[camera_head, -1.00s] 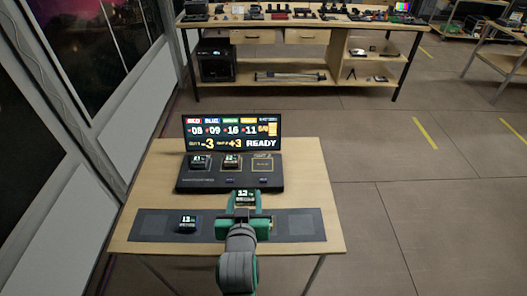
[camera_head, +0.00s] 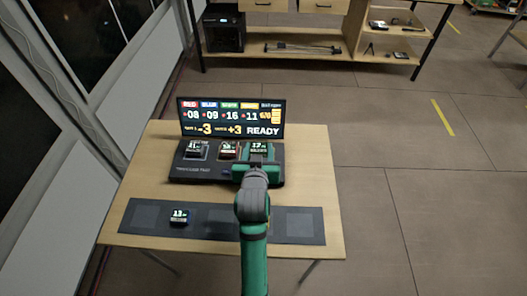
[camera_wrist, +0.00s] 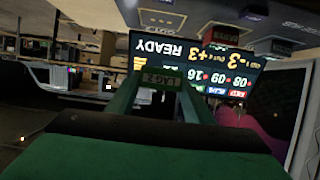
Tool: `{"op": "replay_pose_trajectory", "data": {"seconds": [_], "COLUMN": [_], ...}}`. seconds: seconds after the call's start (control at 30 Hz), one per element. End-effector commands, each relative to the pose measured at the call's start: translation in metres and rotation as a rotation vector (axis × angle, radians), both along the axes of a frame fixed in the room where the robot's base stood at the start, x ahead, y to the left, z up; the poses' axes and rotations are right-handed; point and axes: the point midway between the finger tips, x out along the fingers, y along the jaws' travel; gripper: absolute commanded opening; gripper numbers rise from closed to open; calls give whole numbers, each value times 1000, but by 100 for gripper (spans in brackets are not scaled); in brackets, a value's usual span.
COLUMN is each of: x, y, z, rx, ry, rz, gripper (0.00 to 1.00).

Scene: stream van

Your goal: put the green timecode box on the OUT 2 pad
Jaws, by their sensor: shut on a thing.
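My gripper (camera_head: 258,160) is shut on a small dark box with a lit screen (camera_head: 258,147), over the right-hand pad area of the black console (camera_head: 230,178). In the wrist view my gripper's green fingers (camera_wrist: 158,95) stand either side of the box (camera_wrist: 160,82), whose near face reads like "LAG 2". The gripper hides the pad, so I cannot tell whether the box touches it.
Two other boxes sit on the console, one at the left (camera_head: 195,149) and a reddish one in the middle (camera_head: 228,149). A screen (camera_head: 231,117) reading READY stands behind. A blue-edged box (camera_head: 180,216) lies on the dark mat (camera_head: 290,225) in front.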

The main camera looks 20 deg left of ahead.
Motion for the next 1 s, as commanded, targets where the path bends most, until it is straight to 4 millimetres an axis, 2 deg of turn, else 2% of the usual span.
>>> {"op": "replay_pose_trajectory", "data": {"seconds": [0.1,0.3,0.4,0.67,0.87,1.0], "x": [25,50,58,69,68,68], "y": [1,4,6,7,7,7], "z": [-14,-46,-55,-69,-95,-97], "rx": [-1,0,1,0,0,1], "ry": [1,1,-1,0,1,-3], "rz": [-5,-5,-4,-5,-5,-4], "gripper": [22,22,22,22,22,22]}}
